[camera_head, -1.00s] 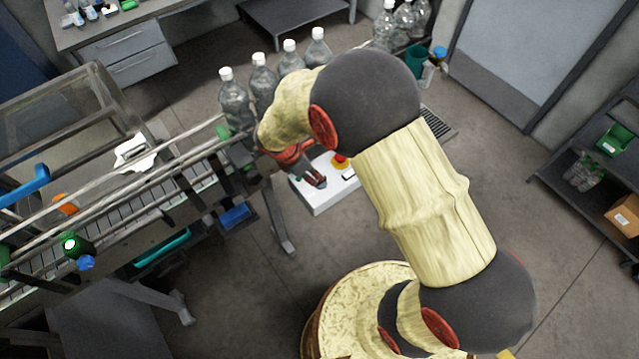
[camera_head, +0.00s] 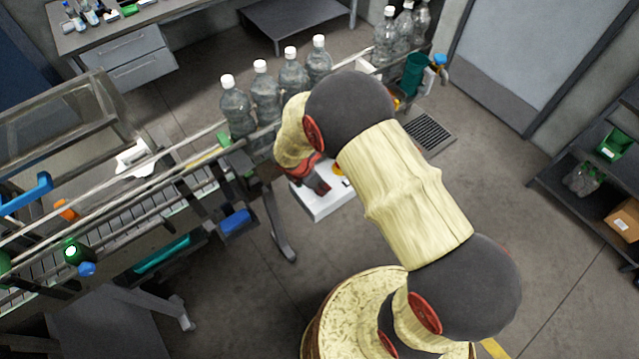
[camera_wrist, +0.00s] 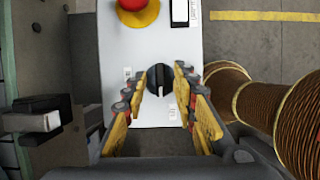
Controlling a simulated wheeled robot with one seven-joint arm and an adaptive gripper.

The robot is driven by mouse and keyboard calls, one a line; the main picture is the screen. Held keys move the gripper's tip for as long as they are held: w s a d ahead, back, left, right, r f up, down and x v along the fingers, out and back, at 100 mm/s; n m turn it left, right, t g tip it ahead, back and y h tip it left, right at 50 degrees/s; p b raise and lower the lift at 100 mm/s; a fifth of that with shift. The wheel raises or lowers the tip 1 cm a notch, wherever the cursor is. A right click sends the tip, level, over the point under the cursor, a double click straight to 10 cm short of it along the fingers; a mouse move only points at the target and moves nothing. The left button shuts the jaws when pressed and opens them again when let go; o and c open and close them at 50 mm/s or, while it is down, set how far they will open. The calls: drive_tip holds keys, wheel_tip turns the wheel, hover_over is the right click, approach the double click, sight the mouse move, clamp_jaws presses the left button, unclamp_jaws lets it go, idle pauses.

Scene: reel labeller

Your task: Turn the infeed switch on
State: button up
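The infeed switch appears to be the black rotary knob (camera_wrist: 159,80) on the white control box (camera_wrist: 138,50) in the wrist view. Its raised grip runs up and down the picture, with a pale mark at the lower end. My gripper (camera_wrist: 160,73) is open, with one yellow-and-black finger on each side of the knob and a small gap visible at both sides. In the head view my gripper (camera_head: 319,184) is over the control box (camera_head: 322,208), and the knob is hidden there.
A red stop button on a yellow base (camera_wrist: 138,10) and a black-framed white element (camera_wrist: 180,12) sit above the knob. The conveyor (camera_head: 185,185) with clear bottles (camera_head: 236,108) is left and behind. Open floor (camera_head: 530,220) lies right.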

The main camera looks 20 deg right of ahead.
clamp_jaws()
idle(0.6)
